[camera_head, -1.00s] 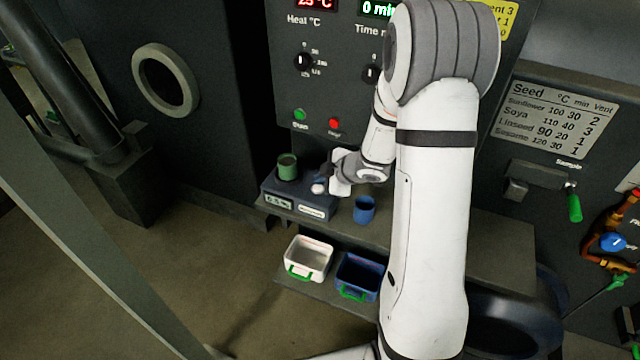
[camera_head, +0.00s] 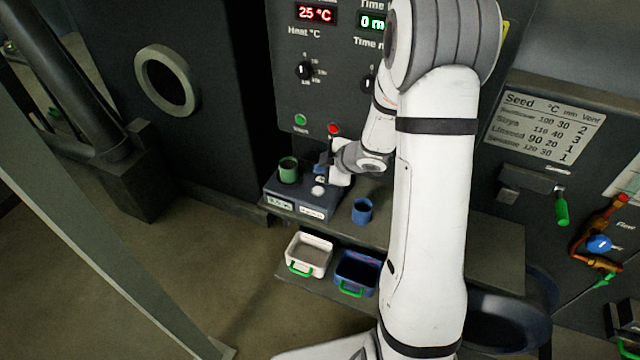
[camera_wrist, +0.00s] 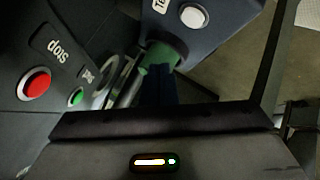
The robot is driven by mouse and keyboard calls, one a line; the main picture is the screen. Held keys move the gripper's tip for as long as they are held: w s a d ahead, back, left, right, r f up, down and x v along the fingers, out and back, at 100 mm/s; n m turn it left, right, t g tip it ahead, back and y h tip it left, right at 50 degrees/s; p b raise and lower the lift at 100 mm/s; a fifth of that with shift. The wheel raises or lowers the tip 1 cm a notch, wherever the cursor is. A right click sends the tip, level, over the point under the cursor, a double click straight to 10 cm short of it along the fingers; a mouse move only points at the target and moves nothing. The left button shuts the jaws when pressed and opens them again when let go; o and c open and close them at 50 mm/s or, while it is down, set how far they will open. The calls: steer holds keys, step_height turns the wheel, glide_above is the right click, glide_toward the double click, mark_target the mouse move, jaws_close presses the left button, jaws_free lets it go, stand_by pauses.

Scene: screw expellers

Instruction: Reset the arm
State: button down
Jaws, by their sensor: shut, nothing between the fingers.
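My gripper (camera_head: 322,171) is at the end of my white arm, just above the grey scale box (camera_head: 312,212) and right of the green cup (camera_head: 289,170) standing on it. In the wrist view its blue fingers (camera_wrist: 158,88) are together and empty. The green cup (camera_wrist: 163,54) is partly hidden behind them there. The scale's white button (camera_head: 318,191) is below the gripper, and it also shows in the wrist view (camera_wrist: 193,17). The gripper looks apart from the cup.
A blue cup (camera_head: 362,211) stands on the shelf right of the scale. A white bin (camera_head: 309,256) and a blue bin (camera_head: 356,273) sit on the lower shelf. The control panel (camera_head: 322,95) with a red button (camera_head: 333,129) rises close behind the gripper.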

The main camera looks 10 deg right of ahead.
steer(key=shift+f, duration=0.1)
stand_by(0.6)
steer(key=s+d+r+m+h, duration=0.3)
steer(key=s+r+m+h, duration=0.15)
steer(key=r, duration=0.35)
steer(key=s+d+r+m+h, duration=0.3)
steer(key=s+d+r+m, duration=0.15)
steer(key=r, duration=0.25)
steer(key=s+a+r+m+g+y, duration=0.1)
steer(key=s+a+m+g, duration=0.1)
steer(key=s, duration=0.7)
steer(key=s+a+r+m+g+y, duration=0.1)
steer(key=s+a+m, duration=0.4)
steer(key=s, duration=0.5)
steer(key=shift+a+r+g, duration=0.35)
steer(key=shift+r+g, duration=0.15)
steer(key=shift+r, duration=0.2)
steer(key=shift+d, duration=0.1)
